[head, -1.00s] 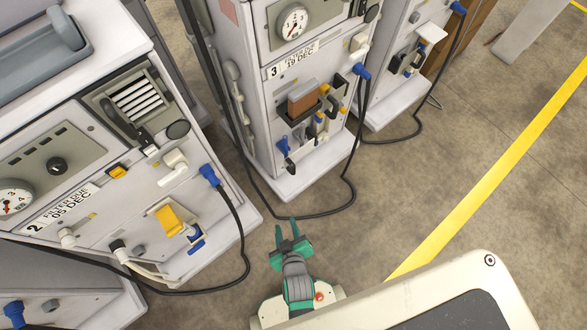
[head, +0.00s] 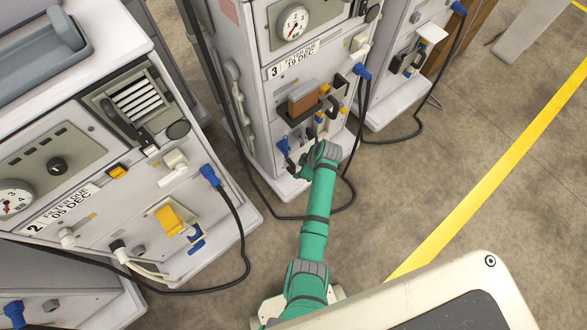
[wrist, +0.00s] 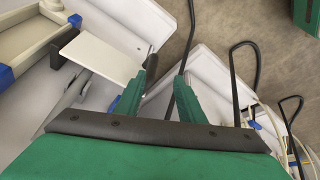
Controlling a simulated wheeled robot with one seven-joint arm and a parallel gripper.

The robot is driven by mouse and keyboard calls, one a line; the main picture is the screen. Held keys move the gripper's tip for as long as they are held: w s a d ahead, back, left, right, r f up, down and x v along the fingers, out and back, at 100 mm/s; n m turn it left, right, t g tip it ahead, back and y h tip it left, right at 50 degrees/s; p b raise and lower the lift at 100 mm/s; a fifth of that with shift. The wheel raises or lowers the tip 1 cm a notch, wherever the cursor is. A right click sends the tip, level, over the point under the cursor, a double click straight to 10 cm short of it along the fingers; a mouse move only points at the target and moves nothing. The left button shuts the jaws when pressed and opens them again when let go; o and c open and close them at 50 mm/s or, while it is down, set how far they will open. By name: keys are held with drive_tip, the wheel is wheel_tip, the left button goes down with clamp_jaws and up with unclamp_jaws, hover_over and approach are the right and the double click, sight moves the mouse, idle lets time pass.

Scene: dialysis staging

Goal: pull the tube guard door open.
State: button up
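My arm (head: 315,215) reaches toward the lower front of the machine labelled 3 (head: 262,125); its own wrist hides the fingers in the head view. In the wrist view my gripper (wrist: 167,72) is open, its two green fingers apart with no object clearly held between them. A flat white panel (wrist: 98,52) on a black bracket sits just left of the left finger, with a short metal rod near that fingertip. I cannot tell for certain which part is the tube guard door. A brown block (head: 303,97) in a black holder shows on machine 3.
A black cable (head: 345,205) loops on the floor beside my arm, and dark cable loops (wrist: 232,75) show right of the fingers. The machine labelled 2 (head: 110,190) stands at left. Another machine (head: 395,75) stands behind at right. The floor by the yellow line (head: 480,185) is clear.

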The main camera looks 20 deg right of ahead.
sight(293, 169)
drive_tip(key=shift+n+g+y, duration=0.3)
drive_tip(key=shift+n+y, duration=0.1)
drive_tip(key=shift+n, duration=0.1)
drive_tip(key=w+f, duration=0.1)
drive_tip(key=f, duration=0.1)
drive_tip(key=w+a+f, duration=0.1)
drive_tip(key=w+f, duration=0.1)
drive_tip(key=f, duration=0.1)
drive_tip(key=w+f, duration=0.1)
drive_tip(key=f, duration=0.1)
drive_tip(key=shift+w+a+f, duration=0.15)
drive_tip(key=shift+a+f, duration=0.1)
drive_tip(key=shift+f, duration=0.1)
drive_tip(key=shift+a, duration=0.1)
clamp_jaws()
